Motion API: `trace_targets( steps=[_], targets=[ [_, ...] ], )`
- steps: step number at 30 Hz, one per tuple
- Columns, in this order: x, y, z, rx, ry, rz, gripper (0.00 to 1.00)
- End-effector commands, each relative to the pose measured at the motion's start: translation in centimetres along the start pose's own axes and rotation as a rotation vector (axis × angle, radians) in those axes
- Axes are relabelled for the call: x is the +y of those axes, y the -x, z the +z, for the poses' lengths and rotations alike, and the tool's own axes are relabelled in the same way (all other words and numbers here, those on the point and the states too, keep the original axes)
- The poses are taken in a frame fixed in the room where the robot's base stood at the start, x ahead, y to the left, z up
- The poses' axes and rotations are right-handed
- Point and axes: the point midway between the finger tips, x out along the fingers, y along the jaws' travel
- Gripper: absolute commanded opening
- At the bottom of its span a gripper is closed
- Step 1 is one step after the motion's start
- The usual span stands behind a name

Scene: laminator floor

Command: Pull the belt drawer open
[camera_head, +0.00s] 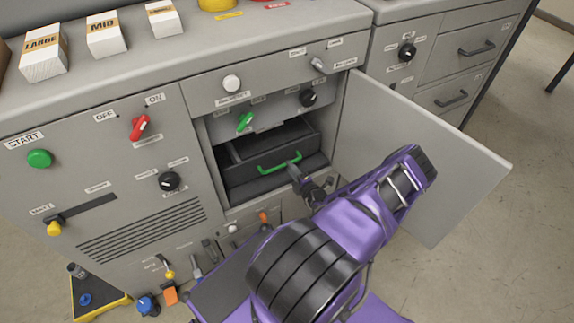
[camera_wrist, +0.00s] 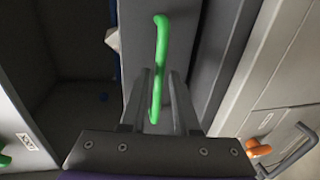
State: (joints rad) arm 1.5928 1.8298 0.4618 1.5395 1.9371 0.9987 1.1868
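The dark belt drawer (camera_head: 250,180) sits in the open cabinet bay, and part of its inside shows over its front. Its green bar handle (camera_head: 280,164) runs across the front. In the wrist view the handle (camera_wrist: 161,45) stands upright in the picture, in front of the drawer's face (camera_wrist: 135,45). My gripper (camera_head: 297,172) is at the right part of the handle. In the wrist view my gripper's two fingers (camera_wrist: 160,75) are on either side of the handle, with a narrow gap visible, so it looks open around it. Finger contact is not visible.
The grey cabinet door (camera_head: 415,150) stands open to the right, close to my arm. A green switch (camera_head: 244,122) is above the drawer. An orange knob (camera_wrist: 258,148) is below it. Boxes (camera_head: 105,35) stand on top.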

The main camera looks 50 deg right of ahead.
Motion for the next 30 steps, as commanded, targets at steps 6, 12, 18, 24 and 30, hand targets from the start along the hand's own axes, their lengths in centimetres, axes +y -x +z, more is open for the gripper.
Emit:
trace_targets(
  steps=[6, 12, 18, 24, 30],
  targets=[
    [0.0, -2.8, 0.0, 0.001, 0.001, 0.001, 0.30],
    [0.0, -3.4, 0.0, 0.000, 0.000, 0.001, 0.30],
    [0.0, -3.4, 0.0, 0.000, 0.000, 0.001, 0.28],
    [0.1, -3.4, 0.0, 0.001, 0.000, 0.001, 0.00],
    [0.1, -3.4, 0.0, 0.001, 0.000, 0.001, 0.00]
  ],
)
